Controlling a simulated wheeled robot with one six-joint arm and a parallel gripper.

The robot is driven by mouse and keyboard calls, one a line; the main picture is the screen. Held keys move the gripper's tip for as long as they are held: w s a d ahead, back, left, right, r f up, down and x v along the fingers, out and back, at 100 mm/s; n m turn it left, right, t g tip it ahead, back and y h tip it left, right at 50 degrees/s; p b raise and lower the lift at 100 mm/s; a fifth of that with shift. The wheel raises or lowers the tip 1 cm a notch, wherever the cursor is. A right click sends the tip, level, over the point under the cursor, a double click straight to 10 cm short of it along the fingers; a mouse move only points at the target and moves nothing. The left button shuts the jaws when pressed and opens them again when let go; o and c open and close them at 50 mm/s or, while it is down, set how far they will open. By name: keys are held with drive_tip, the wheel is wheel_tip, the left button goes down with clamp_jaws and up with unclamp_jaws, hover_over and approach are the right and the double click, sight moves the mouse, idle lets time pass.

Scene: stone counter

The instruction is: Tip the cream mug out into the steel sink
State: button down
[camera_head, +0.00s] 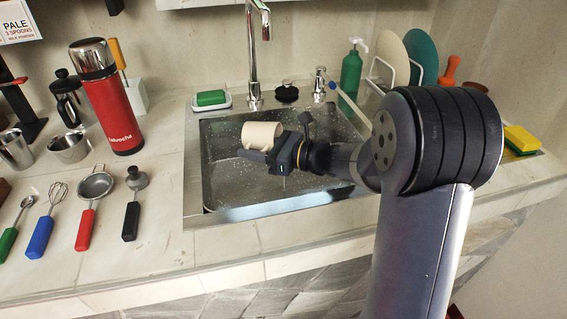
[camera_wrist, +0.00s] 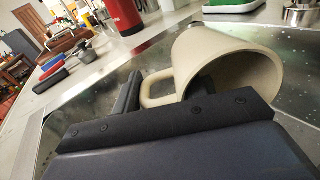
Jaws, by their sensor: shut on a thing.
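The cream mug (camera_head: 262,134) is held over the steel sink (camera_head: 222,170) in the head view, lying on its side. In the wrist view the mug (camera_wrist: 192,50) is tilted, its mouth facing right and toward the camera, and its handle lies at the jaws. The inside that shows is plain cream and partly dark. My gripper (camera_head: 277,152) is shut on the mug, at the handle side. The gripper's dark jaws also show in the wrist view (camera_wrist: 135,95). The sink floor shows scattered drops or specks.
A chrome tap (camera_head: 252,60) stands behind the mug. A green soap (camera_head: 211,98) in a dish, a dark sink plug (camera_head: 287,92) and a green bottle (camera_head: 351,70) line the back. A red flask (camera_head: 108,100) and several utensils stand or lie left. A yellow sponge (camera_head: 522,138) is right.

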drive_tip(key=shift+r+y, duration=0.3)
drive_tip(key=shift+r, duration=0.25)
drive_tip(key=f+h+p, duration=0.1)
drive_tip(key=a+f+g+h+p, duration=0.1)
drive_tip(key=p, duration=0.1)
drive_tip(key=shift+w+a+f+p, duration=0.1)
drive_tip(key=shift+w+f+p, duration=0.1)
drive_tip(key=shift+p, duration=0.1)
drive_tip(key=shift+w+a+f+h+p, duration=0.15)
drive_tip(key=shift+a+h+p, duration=0.3)
drive_tip(key=shift+p, duration=0.35)
drive_tip(key=shift+d+f+h+p, duration=0.1)
drive_tip(key=shift+f+h+p, duration=0.35)
drive_tip(key=shift+f+p, duration=0.25)
drive_tip(key=shift+g+p, duration=0.3)
drive_tip(key=shift+p, duration=0.25)
